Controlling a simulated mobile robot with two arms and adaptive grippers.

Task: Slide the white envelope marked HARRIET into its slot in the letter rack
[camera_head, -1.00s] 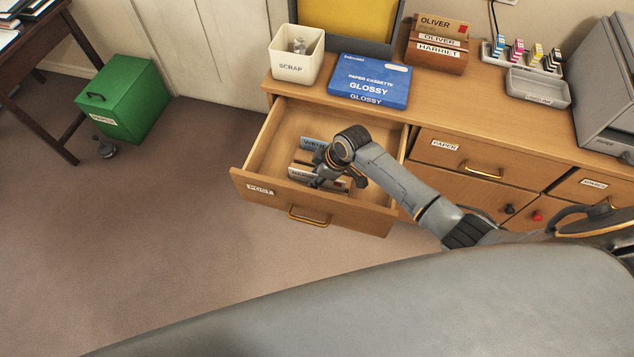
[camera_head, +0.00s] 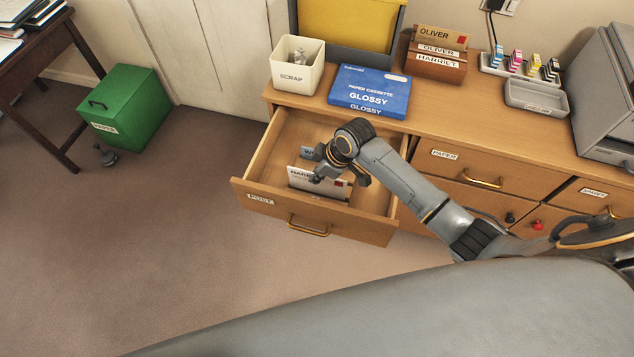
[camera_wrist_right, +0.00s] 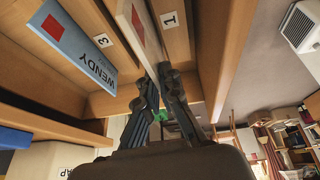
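The white envelope (camera_head: 316,188) marked HARRIET, partly covered by my gripper, stands in the open POST drawer (camera_head: 262,200). It also shows in the right wrist view (camera_wrist_right: 138,30), with a red stamp. My right gripper (camera_head: 338,172) is over the drawer with its fingers on the envelope's edge; in the wrist view they look closed on it. The brown letter rack (camera_head: 436,70) stands on the cabinet top, with OLIVER and HARRIET labels and a brown OLIVER envelope in its rear slot. No envelope shows in the HARRIET slot. My left gripper is out of view.
A blue WENDY envelope (camera_wrist_right: 82,48) stands in the drawer beside the white one. A grey tray (camera_head: 537,97) and ink cartridges (camera_head: 516,62) lie right of the rack.

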